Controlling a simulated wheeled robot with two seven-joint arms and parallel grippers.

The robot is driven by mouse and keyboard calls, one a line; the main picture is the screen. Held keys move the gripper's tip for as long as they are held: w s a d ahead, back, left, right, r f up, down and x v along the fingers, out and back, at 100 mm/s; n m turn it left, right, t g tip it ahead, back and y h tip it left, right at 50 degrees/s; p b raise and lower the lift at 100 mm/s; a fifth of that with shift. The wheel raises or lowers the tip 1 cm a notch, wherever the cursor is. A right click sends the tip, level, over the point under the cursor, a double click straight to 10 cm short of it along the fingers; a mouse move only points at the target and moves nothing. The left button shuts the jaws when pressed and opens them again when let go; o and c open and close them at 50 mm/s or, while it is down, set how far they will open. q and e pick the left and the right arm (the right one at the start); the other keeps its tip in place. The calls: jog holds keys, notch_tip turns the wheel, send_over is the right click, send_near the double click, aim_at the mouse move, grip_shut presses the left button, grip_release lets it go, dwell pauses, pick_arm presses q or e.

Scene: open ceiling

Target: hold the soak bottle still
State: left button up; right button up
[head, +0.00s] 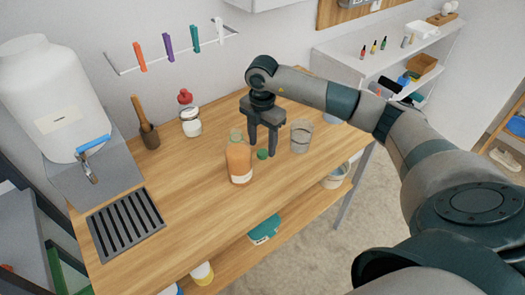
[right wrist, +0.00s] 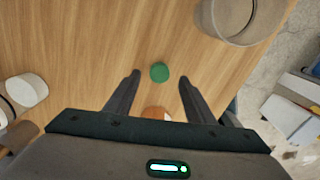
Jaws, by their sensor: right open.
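The orange bottle (head: 238,162), the likely soak bottle, stands upright on the wooden table (head: 190,215). It has a pale neck and a whitish label low on its side. My right gripper (head: 262,148) points down just right of and behind the bottle, open and empty. A small green cap (head: 262,154) lies on the table by its fingertips. In the right wrist view the green cap (right wrist: 159,72) shows between the fingers (right wrist: 159,77). Only a bit of orange (right wrist: 155,113) shows there, mostly hidden by my gripper's body. My left gripper is not in view.
A clear glass (head: 301,136) stands right of my gripper. The table front is clear.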

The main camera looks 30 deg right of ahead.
aim_at(262, 154)
notch_tip(262, 154, down, 2)
jog(key=shift+p, duration=0.3)
jog(key=shift+f, duration=0.3)
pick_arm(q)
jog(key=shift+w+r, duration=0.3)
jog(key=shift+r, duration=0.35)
pick_arm(e)
jog(key=shift+c, duration=0.3)
jog(key=c, duration=1)
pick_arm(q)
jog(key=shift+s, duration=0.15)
pick_arm(e)
jog(key=shift+c, duration=0.2)
